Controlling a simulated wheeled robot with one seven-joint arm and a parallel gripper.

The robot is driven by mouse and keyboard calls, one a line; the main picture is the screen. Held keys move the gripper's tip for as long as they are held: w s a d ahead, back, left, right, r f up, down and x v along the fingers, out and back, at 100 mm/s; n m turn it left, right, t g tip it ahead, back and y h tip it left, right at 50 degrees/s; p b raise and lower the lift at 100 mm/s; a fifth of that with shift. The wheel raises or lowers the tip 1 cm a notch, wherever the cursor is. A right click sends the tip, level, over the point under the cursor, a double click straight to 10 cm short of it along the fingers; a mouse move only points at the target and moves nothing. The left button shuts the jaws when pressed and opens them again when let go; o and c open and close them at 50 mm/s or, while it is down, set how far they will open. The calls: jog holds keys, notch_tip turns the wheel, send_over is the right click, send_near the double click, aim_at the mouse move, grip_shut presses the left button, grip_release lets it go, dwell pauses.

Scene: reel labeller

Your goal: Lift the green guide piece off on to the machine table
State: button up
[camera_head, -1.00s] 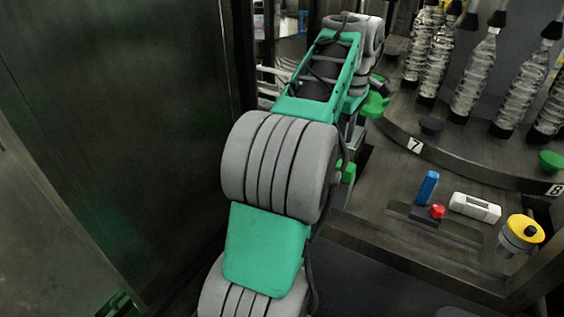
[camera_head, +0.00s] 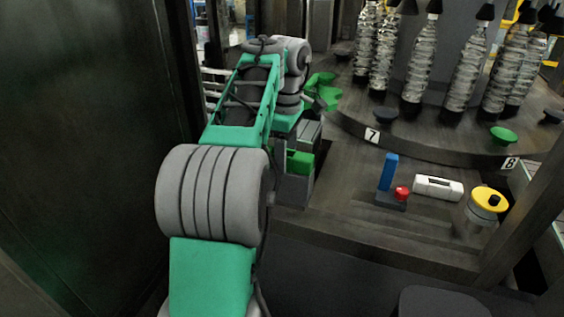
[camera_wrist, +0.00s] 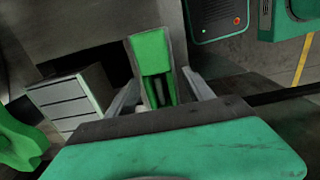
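A green block-shaped piece (camera_head: 300,162), which I take for the guide piece, sits at a grey block-shaped holder (camera_head: 293,188) beside my arm. In the wrist view the green piece (camera_wrist: 152,55) stands upright beyond my gripper (camera_wrist: 160,88). The two grey fingers lie on either side of its lower part. They look spread, with a gap on the right side; I cannot tell whether the left finger touches it. In the head view my gripper is hidden behind the arm. The machine table (camera_head: 345,185) has bare surface to the right of the holder.
A curved green part (camera_head: 322,92) and a grey slatted box (camera_wrist: 70,100) stand near the piece. Several bottles (camera_head: 420,62) stand behind.

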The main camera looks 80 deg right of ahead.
grip_shut()
dwell(0.4)
notch_tip(320, 180, up, 4)
jog(key=p, duration=0.3)
jog(key=shift+p, duration=0.3)
jog(key=s+a+r+p, duration=0.3)
jog(key=a+r+p, duration=0.5)
jog(key=a, duration=0.5)
notch_tip(320, 180, up, 8)
jog(key=p, duration=0.1)
jog(key=shift+w+a+p, duration=0.15)
jog(key=shift+a+p, duration=0.2)
